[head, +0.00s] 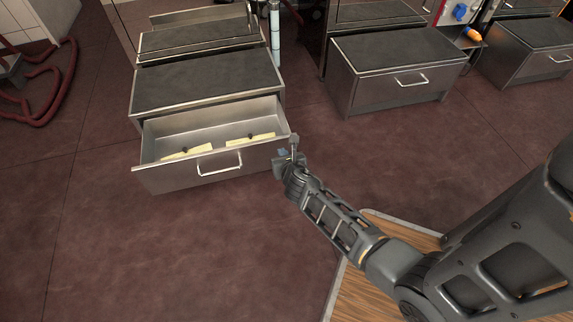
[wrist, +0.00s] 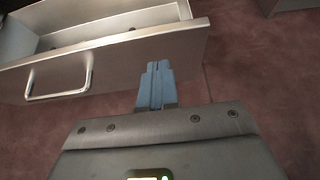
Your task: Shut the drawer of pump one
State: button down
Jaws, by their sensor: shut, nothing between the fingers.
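The open drawer (head: 170,177) of the left pump cabinet (head: 205,82) is pulled well out in the head view. It has a steel front with a bar handle (head: 219,163). In the wrist view the drawer front (wrist: 120,62) and its handle (wrist: 58,82) fill the upper left. My gripper (head: 290,156) is at the right end of the drawer front. Its blue fingers (wrist: 156,85) are shut and empty, and overlap the lower right part of the front in the wrist view. I cannot tell whether they touch it.
Yellow pieces (head: 188,152) lie inside the drawer. A second cabinet (head: 395,75) with a shut drawer stands to the right, and another (head: 530,55) at the far right. A red hose (head: 58,95) lies on the floor at left. The floor (head: 180,255) before the drawer is clear.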

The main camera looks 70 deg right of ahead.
aim_at(278, 141)
jog(key=shift+w+d, duration=0.6)
jog(key=shift+d, duration=0.2)
jog(key=shift+w+d, duration=0.6)
jog(key=shift+d, duration=0.15)
jog(key=shift+w+d, duration=0.1)
